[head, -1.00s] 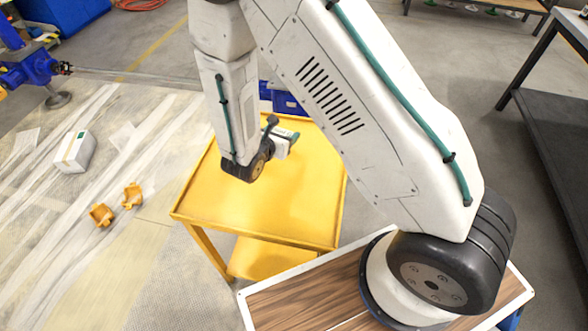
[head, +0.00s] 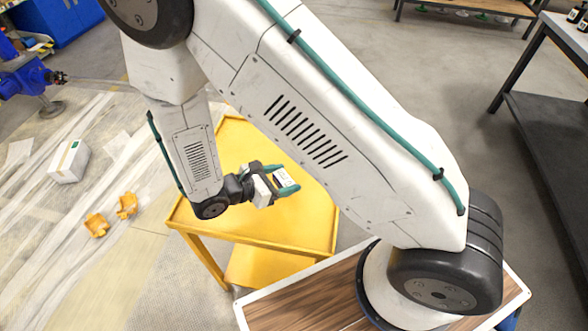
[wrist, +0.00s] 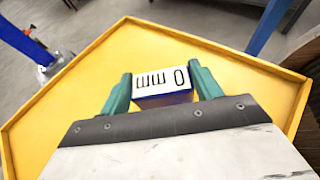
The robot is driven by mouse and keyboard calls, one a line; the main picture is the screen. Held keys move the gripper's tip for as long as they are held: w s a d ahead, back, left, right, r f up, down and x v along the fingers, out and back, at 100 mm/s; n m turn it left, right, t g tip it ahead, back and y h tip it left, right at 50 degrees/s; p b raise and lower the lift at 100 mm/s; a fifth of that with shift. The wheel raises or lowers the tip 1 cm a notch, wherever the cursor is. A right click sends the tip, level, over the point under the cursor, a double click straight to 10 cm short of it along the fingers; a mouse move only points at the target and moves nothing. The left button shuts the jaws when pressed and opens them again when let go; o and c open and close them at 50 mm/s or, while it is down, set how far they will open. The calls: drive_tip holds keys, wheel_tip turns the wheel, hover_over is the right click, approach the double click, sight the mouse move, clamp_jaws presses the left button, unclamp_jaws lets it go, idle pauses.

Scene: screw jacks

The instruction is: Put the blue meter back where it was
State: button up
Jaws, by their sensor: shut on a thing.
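The blue meter (wrist: 163,80) shows in the wrist view as a small block with blue sides and a white face reading "0 mm", upside down. My gripper (wrist: 162,84) has its teal fingers closed on its left and right sides. In the head view the gripper (head: 284,180) is over the yellow cart (head: 295,225), with the meter (head: 282,178) showing as a small pale patch between the fingers. The meter appears to be above the cart top, but its underside is hidden and I cannot tell the gap.
The visible cart top is bare, with a raised rim; my arm hides part of it. Orange parts (head: 97,224) and a white box (head: 69,161) lie on the floor at left. A dark workbench (head: 545,130) stands at right. Blue posts (wrist: 268,25) rise beyond the cart.

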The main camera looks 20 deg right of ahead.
drive_tip(key=w+d, duration=0.4)
drive_tip(key=shift+w+d+f, duration=0.2)
drive_tip(key=shift+d+f, duration=0.1)
drive_tip(key=shift+d, duration=0.1)
drive_tip(key=shift+w+d+f, duration=0.1)
drive_tip(key=shift+d+f, duration=0.05)
drive_tip(key=shift+f, duration=0.75)
drive_tip(key=shift+w+d+f, duration=0.1)
drive_tip(key=shift+f, duration=0.75)
drive_tip(key=shift+f, duration=0.15)
drive_tip(key=o, duration=1.2)
drive_tip(key=shift+a+r, duration=0.25)
drive_tip(key=v, duration=1.1)
drive_tip(key=shift+a+r, duration=0.15)
drive_tip(key=shift+a, duration=0.05)
